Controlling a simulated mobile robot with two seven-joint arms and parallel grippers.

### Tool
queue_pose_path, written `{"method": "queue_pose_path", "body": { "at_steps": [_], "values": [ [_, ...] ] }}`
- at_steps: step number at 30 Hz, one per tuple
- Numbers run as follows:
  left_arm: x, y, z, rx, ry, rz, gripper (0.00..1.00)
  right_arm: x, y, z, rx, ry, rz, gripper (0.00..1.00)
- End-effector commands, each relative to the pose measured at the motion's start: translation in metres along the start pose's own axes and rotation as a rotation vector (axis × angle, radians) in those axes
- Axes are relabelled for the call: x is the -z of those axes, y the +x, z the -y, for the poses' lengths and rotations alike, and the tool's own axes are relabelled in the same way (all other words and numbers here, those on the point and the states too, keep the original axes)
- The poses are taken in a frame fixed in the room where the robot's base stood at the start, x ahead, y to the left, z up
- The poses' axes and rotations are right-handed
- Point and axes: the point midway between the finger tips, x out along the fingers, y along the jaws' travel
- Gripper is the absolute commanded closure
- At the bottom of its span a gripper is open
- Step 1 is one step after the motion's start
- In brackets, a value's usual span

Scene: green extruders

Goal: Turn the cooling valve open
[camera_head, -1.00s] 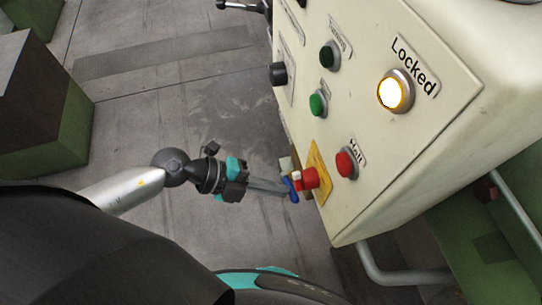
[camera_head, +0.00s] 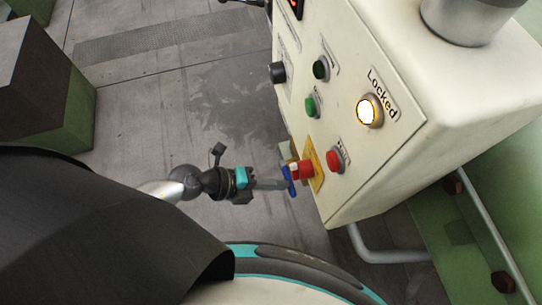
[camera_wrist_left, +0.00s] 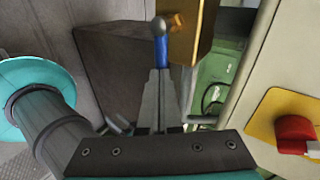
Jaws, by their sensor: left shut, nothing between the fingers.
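The valve shows a blue lever (camera_head: 291,181) beside the lower left edge of the cream control panel. In the left wrist view the blue lever (camera_wrist_left: 161,50) has a grey pivot and sits against a brass-coloured block (camera_wrist_left: 192,28) with a small orange-brown fitting (camera_wrist_left: 177,21). My left gripper (camera_head: 286,184) reaches it from the left. Its fingers (camera_wrist_left: 160,74) are shut with nothing between them, and their tips are at the near end of the lever. I cannot tell whether they touch it. My right gripper is not in view.
A red knob on a yellow plate (camera_wrist_left: 294,132) is close to the right of my left gripper. The panel (camera_head: 348,190) also carries a red button (camera_head: 334,159), green buttons and a lit "Locked" lamp (camera_head: 369,111). A green-sided block (camera_head: 68,119) stands left. Floor between is clear.

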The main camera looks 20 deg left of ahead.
Motion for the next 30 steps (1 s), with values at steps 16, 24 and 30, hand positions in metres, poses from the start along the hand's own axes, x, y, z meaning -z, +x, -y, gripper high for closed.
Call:
{"method": "queue_pose_path", "body": {
  "at_steps": [16, 24, 30],
  "values": [
    [-0.008, -0.001, 0.001, -0.001, 0.001, 0.001, 1.00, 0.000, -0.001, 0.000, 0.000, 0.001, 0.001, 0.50],
    [-0.016, -0.002, 0.003, 0.000, 0.000, 0.000, 1.00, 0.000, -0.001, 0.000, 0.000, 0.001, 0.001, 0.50],
    [-0.017, -0.003, 0.003, 0.000, 0.000, 0.000, 1.00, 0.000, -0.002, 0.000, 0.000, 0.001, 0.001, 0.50]
  ]
}}
